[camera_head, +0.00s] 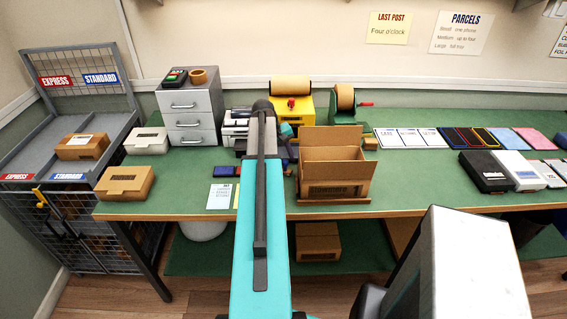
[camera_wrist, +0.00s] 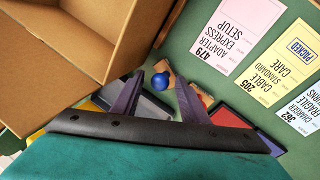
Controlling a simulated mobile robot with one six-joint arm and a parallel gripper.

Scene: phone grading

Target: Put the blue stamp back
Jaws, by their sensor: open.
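In the wrist view a round blue knob (camera_wrist: 160,81), which looks like the blue stamp's handle, shows between the fingertips of my gripper (camera_wrist: 161,77). The fingers stand apart on either side of it; I cannot tell how far below them it is. Small wooden pieces (camera_wrist: 192,92) show beside the knob, partly hidden by the right finger. In the head view my arm hides the stamp.
An open cardboard box (camera_head: 331,183) stands close to my gripper; it also fills the upper left of the wrist view (camera_wrist: 60,40). Paper slips lie nearby, including a yellow one (camera_wrist: 281,72) with a blue PACKED mark. Grey drawers (camera_head: 190,108) stand behind. Green bench surface is free between slips and box.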

